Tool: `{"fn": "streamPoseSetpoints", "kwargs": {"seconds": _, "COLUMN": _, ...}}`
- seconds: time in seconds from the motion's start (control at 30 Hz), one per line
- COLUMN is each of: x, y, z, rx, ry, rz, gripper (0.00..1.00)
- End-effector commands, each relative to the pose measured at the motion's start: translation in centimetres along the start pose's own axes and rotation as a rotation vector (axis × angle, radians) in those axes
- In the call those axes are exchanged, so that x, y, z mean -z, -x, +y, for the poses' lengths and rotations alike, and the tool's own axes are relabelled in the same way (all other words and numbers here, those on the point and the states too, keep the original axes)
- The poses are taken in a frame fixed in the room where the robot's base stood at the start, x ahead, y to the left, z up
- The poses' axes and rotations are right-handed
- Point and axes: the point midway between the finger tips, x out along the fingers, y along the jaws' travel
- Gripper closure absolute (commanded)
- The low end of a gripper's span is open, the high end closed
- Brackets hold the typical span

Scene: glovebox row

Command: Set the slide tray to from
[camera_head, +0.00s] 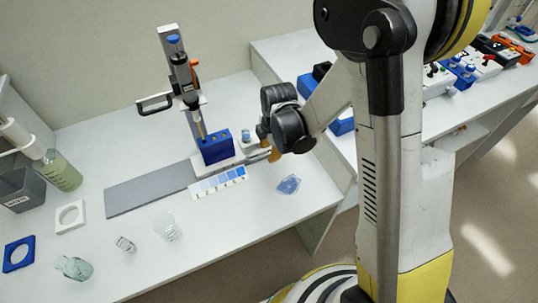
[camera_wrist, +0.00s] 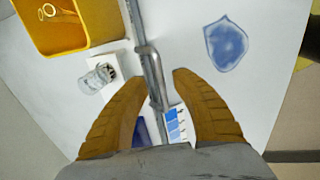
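The slide tray appears to be the white carriage (camera_head: 246,153) on a long grey rail (camera_head: 145,190); a blue block (camera_head: 216,147) stands on it. A white strip with blue shaded squares (camera_head: 219,182) lies along its front, and shows in the wrist view (camera_wrist: 175,126). A grey metal bar with a raised handle (camera_wrist: 152,66) runs between my fingers in the wrist view. My gripper (camera_wrist: 160,76) is open around this handle, with gaps on both sides. In the head view my gripper (camera_head: 270,148) is at the carriage's right end, partly hiding it.
An upright stand (camera_head: 180,80) with a side handle rises behind the blue block. A blue patch (camera_head: 288,184) lies right of the rail. Glassware (camera_head: 167,228) stands in front. A yellow container (camera_wrist: 70,25) and a small clear vial (camera_wrist: 97,78) are near my left finger.

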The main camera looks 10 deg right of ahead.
Motion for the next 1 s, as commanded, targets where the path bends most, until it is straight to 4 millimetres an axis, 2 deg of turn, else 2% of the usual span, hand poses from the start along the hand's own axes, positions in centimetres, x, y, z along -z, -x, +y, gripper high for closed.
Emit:
{"fn": "streamPoseSetpoints", "kwargs": {"seconds": 0.1, "x": 0.0, "y": -1.0, "z": 0.0, "rx": 0.000, "ry": 0.000, "rz": 0.000, "gripper": 0.68}}
{"fn": "streamPoseSetpoints", "kwargs": {"seconds": 0.4, "x": 0.0, "y": -1.1, "z": 0.0, "rx": 0.000, "ry": 0.000, "rz": 0.000, "gripper": 0.68}}
{"fn": "streamPoseSetpoints", "kwargs": {"seconds": 0.43, "x": 0.0, "y": -1.1, "z": 0.0, "rx": 0.000, "ry": 0.000, "rz": 0.000, "gripper": 0.72}}
{"fn": "streamPoseSetpoints", "kwargs": {"seconds": 0.5, "x": 0.0, "y": -1.1, "z": 0.0, "rx": 0.000, "ry": 0.000, "rz": 0.000, "gripper": 0.93}}
{"fn": "streamPoseSetpoints", "kwargs": {"seconds": 0.53, "x": 0.0, "y": -1.1, "z": 0.0, "rx": 0.000, "ry": 0.000, "rz": 0.000, "gripper": 1.00}}
{"fn": "streamPoseSetpoints", "kwargs": {"seconds": 0.87, "x": 0.1, "y": -1.2, "z": 0.0, "rx": 0.001, "ry": 0.000, "rz": 0.000, "gripper": 1.00}}
{"fn": "streamPoseSetpoints", "kwargs": {"seconds": 1.0, "x": 1.7, "y": -1.3, "z": 0.4, "rx": 0.001, "ry": 0.005, "rz": 0.002, "gripper": 1.00}}
